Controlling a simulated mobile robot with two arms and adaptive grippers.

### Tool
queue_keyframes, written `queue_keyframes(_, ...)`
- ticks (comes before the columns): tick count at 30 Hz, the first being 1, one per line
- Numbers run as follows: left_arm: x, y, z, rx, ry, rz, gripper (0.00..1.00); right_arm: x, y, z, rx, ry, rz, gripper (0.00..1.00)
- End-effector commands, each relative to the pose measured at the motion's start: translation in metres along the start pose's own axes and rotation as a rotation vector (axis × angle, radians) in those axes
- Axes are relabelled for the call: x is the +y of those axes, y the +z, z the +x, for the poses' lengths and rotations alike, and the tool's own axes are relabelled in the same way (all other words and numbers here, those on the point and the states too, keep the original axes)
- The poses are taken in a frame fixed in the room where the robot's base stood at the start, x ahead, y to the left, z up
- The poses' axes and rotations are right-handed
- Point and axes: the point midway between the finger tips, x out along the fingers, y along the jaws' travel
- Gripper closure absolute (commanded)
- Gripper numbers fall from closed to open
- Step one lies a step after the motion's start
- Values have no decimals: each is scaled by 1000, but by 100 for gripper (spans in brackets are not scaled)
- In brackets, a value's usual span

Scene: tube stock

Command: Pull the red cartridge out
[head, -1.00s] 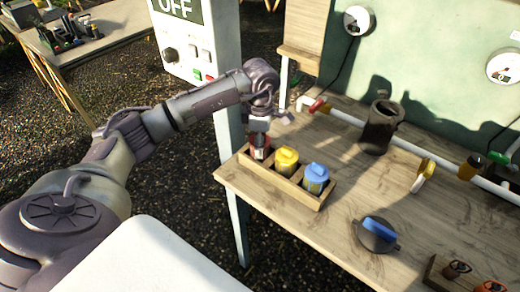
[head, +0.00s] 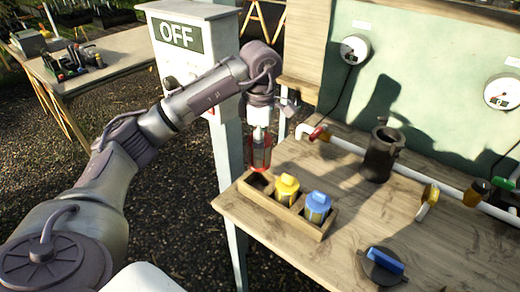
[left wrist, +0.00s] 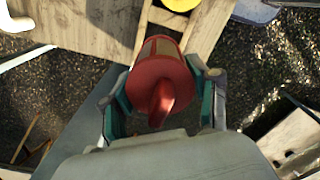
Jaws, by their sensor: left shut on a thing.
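The red cartridge (left wrist: 158,82) is between the fingers of my left gripper (left wrist: 163,105) in the left wrist view, with its red top handle toward the camera. In the head view the red cartridge (head: 260,152) hangs upright below my left gripper (head: 260,140), above the left end of the wooden rack (head: 322,232). The rack's left compartment (head: 255,182) shows empty. A yellow cartridge (head: 286,190) stands in the middle compartment and a blue cartridge (head: 317,207) in the right one. My right gripper is in neither view.
The rack stands at the left edge of the wooden bench (head: 345,190). A dark jug (head: 380,155) and a white pipe (head: 355,150) with valves lie behind it. A blue-handled knob (head: 384,264) is at front right. The OFF control box (head: 190,45) stands close behind my arm.

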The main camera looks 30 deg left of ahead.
Motion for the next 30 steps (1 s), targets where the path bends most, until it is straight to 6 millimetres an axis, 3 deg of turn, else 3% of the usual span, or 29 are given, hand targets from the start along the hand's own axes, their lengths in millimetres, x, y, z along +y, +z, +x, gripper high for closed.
queue_keyframes(10,0,0,-4,-1,0,0,75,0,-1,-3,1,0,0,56)
queue_keyframes(30,0,0,-38,-1,1,-1,75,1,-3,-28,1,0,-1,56)
